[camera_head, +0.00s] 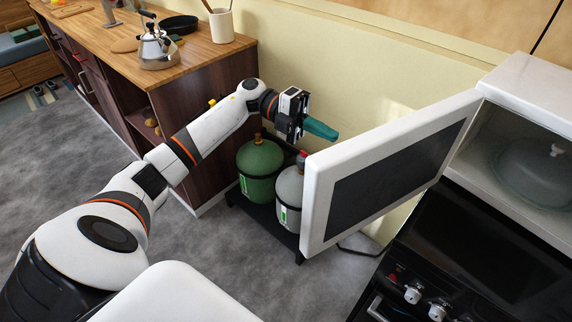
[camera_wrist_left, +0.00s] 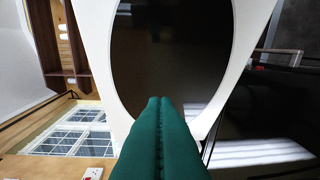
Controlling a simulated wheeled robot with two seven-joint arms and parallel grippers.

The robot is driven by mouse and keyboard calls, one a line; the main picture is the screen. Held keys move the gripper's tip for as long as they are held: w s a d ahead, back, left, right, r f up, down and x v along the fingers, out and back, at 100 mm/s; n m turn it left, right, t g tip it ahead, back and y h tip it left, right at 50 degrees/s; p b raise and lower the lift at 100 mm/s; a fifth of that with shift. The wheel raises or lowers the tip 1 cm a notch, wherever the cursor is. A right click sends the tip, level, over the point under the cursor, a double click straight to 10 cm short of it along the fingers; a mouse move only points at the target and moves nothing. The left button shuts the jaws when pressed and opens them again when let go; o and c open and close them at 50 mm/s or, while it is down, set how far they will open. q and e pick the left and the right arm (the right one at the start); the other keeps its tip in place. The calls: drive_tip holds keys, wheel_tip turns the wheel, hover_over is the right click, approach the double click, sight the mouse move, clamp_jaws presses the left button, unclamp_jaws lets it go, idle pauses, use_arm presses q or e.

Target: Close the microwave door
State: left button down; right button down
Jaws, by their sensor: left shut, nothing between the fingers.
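The microwave (camera_head: 533,83) is at the right edge in the head view, with its inside exposed and a glass dish (camera_head: 530,170) in it. Its white door (camera_head: 318,200) with a dark panel stands wide open, swung out to the left. My left gripper (camera_head: 322,130) is shut and empty, its teal fingers just beyond the door's upper left part, on the wall side. In the left wrist view the shut fingers (camera_wrist_left: 160,120) point at a white surface with a dark oval panel (camera_wrist_left: 178,50), which looks like the door. I cannot tell whether they touch it. My right gripper is not in view.
A black oven (camera_head: 470,240) with knobs is below the microwave. A green gas cylinder (camera_head: 260,165) and a grey one (camera_head: 290,190) stand on a low black stand below my left gripper. A wooden counter (camera_head: 110,40) with a kettle (camera_head: 155,45) is at the upper left.

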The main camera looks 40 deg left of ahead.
sight(303, 186)
use_arm(q)
drive_tip(key=s+a+r+m+g+y, duration=0.4)
drive_tip(key=s+a+r+m+y, duration=0.15)
drive_tip(key=s+r+y, duration=0.35)
drive_tip(key=s+r+p+x, duration=0.1)
drive_tip(key=p+x, duration=0.3)
drive_tip(key=x, duration=1)
drive_tip(key=shift+s+d+h, duration=0.2)
drive_tip(key=shift+d+h, duration=0.1)
drive_tip(key=shift+d, duration=0.2)
drive_tip(key=shift+d+f, duration=0.1)
drive_tip(key=shift+f, duration=0.05)
